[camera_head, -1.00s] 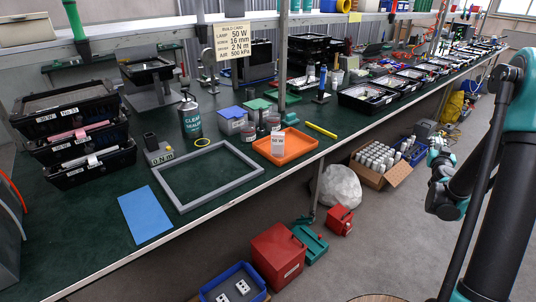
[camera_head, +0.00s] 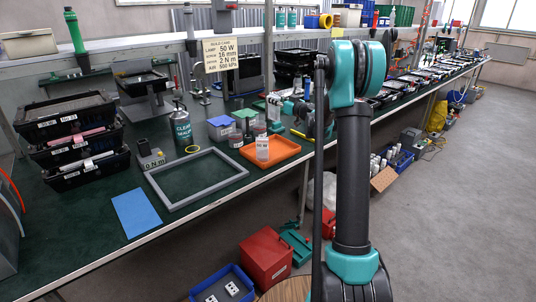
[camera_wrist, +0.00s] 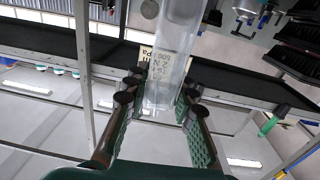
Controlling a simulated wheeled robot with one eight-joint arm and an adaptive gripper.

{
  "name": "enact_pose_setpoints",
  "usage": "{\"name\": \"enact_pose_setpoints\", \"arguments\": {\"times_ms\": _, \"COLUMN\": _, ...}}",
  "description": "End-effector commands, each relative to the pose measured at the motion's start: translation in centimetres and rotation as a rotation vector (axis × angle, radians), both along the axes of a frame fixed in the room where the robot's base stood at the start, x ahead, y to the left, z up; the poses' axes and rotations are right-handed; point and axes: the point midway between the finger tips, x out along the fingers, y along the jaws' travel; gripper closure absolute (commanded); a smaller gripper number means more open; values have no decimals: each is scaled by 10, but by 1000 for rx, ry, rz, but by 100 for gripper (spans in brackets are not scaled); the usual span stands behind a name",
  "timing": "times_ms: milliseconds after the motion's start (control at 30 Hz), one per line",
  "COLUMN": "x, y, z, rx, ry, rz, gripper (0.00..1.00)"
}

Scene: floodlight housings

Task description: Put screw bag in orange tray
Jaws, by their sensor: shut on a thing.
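The orange tray (camera_head: 285,153) lies on the green bench near its front edge in the head view. My gripper (camera_head: 283,108) is behind the tray, over the bench, partly hidden by my arm. In the wrist view my gripper (camera_wrist: 158,97) is shut on a clear see-through thing (camera_wrist: 178,45), which looks like the screw bag. It sticks out beyond the fingertips, and I cannot make out its contents.
A grey frame (camera_head: 160,190) and blue mat (camera_head: 136,212) lie further left. A build card (camera_head: 220,54) hangs behind.

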Motion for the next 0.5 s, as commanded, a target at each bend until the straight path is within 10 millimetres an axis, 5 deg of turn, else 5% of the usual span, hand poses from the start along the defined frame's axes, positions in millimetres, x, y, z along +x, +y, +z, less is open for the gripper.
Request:
{"name": "enact_pose_setpoints", "arguments": {"times_ms": 167, "x": 2, "y": 2, "z": -1, "rx": -2, "ry": 7, "rz": 43, "gripper": 100}}
{"name": "enact_pose_setpoints", "arguments": {"times_ms": 500, "x": 2, "y": 2, "z": -80, "rx": -1, "ry": 7, "rz": 43, "gripper": 100}}
